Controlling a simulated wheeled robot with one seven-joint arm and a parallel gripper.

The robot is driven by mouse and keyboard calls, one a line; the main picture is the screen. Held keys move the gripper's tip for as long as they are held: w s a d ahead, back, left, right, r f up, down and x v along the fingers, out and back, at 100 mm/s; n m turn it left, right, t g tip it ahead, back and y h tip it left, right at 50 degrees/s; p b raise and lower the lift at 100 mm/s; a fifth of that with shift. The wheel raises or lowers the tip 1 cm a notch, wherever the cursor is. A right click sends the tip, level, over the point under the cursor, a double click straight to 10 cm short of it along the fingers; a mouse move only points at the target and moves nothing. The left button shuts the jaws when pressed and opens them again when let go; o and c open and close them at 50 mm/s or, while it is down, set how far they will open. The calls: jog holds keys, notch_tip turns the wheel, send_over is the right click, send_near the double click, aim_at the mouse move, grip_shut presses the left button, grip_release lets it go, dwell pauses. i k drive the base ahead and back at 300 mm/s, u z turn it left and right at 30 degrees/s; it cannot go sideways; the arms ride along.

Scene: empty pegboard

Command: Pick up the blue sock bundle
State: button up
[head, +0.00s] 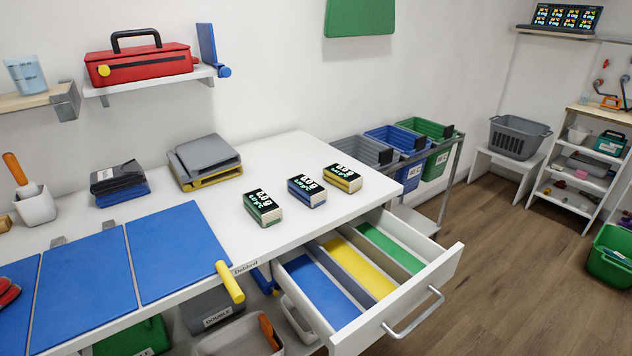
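The blue sock bundle (307,191) sits on the white table top, near the right part of its front edge. It is a small block with a black label with white print on top. It stands between a green bundle (263,208) on its left and a yellow bundle (342,177) on its right, with gaps between them. Nothing covers it. My gripper is not in view.
Below the table's right part, a white drawer (453,262) stands open, with blue, yellow and green strips inside. Blue mats (178,250) cover the table's left front. Grey and yellow folded items (205,160) lie behind. A yellow handle (230,282) sticks out at the front edge.

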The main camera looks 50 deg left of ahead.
aim_at(311, 192)
jog(key=u, duration=0.5)
jog(key=i, duration=0.95)
jog(key=u, duration=0.65)
